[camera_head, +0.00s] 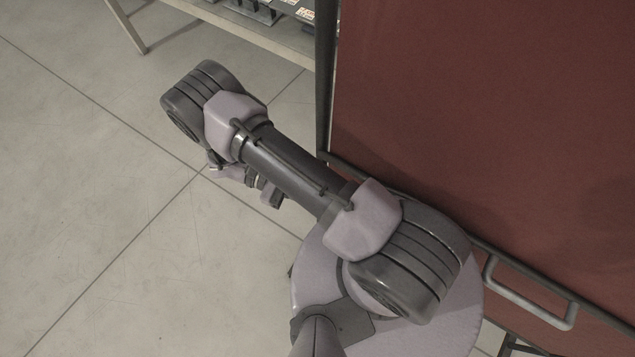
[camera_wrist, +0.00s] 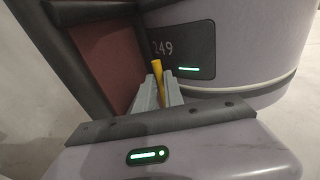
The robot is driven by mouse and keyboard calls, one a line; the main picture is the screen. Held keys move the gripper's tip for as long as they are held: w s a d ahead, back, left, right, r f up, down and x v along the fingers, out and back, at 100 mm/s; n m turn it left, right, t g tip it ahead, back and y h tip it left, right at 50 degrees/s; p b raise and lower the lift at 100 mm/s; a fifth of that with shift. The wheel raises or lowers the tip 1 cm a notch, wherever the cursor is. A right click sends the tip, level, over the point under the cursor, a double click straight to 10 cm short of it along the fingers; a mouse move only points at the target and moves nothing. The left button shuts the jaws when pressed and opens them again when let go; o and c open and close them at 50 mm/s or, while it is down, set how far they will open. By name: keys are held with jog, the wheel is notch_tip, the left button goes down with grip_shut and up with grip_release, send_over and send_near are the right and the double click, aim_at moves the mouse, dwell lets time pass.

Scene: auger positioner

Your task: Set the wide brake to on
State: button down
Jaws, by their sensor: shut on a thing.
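In the wrist view my gripper (camera_wrist: 160,84) is shut on a slim yellow piece (camera_wrist: 156,66), which stands up between the two pale grey fingers. No brake label or on mark can be read. In the head view my arm reaches to the upper left and mostly hides its own end, and the yellow piece does not show there.
A large dark red panel (camera_head: 480,120) with a dark frame stands close on the right of my arm. A grey bar handle (camera_head: 528,305) sticks out at its lower edge. A shelf (camera_head: 255,32) with small items is at the top. The tiled floor (camera_head: 90,190) on the left is clear.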

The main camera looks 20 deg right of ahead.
jog(key=shift+w+a+f+g+h+b, duration=0.1)
jog(key=shift+w+f+g+h+b, duration=0.2)
jog(key=shift+b, duration=0.45)
jog(key=shift+r, duration=0.15)
jog(key=c, duration=1.5)
grip_release()
jog(key=shift+o, duration=0.2)
jog(key=v, duration=0.7)
jog(key=shift+a+b, duration=0.3)
jog(key=shift+b, duration=0.1)
